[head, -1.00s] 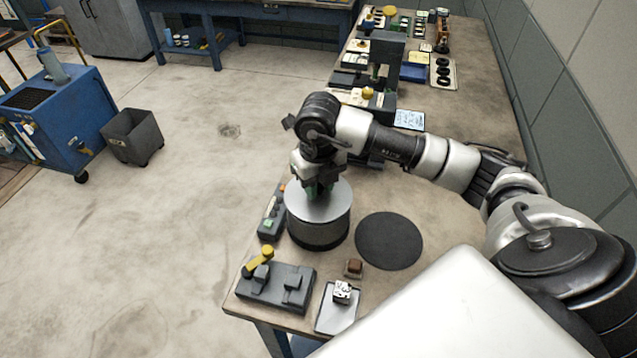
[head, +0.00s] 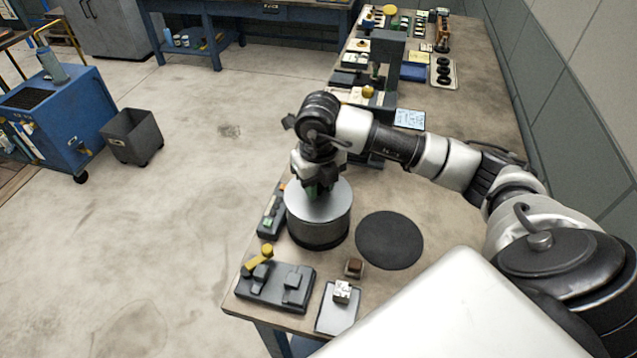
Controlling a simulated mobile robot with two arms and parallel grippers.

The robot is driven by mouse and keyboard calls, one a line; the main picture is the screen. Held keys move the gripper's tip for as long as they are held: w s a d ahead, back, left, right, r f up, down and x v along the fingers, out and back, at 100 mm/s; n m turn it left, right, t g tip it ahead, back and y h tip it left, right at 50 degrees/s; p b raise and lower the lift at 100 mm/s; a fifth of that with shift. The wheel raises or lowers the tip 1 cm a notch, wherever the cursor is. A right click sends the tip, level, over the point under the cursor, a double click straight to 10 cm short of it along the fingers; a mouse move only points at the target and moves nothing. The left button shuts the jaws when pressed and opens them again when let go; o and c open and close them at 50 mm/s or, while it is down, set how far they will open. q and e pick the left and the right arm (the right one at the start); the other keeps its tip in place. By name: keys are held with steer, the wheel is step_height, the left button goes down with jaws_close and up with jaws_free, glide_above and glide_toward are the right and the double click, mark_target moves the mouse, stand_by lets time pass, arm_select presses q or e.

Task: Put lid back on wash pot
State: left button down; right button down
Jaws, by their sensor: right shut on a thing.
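The wash pot (head: 320,235) stands upright on the bench, a grey metal cylinder with a dark lower band. A flat silver lid (head: 334,203) lies level on its top; I see no gap between them from here. My right gripper (head: 314,193) is over the lid's far left part, pointing down, shut on the lid's handle, which the fingers hide. A round black mat (head: 390,240) lies bare on the bench to the right of the pot. My left gripper is not in view.
A dark fixture with a yellow handle (head: 262,255) and a small tray (head: 338,308) with a block stand in front of the pot. A narrow dark holder (head: 270,215) is close on its left. Machines and parts fill the bench (head: 460,150) farther back.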

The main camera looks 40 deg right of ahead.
stand_by(0.4)
steer(key=c, duration=0.8)
jaws_free()
steer(key=shift+o, duration=0.5)
steer(key=o, duration=0.4)
steer(key=shift+r, duration=0.15)
steer(key=shift+r+p, duration=2.15)
steer(key=shift+r, duration=1.2)
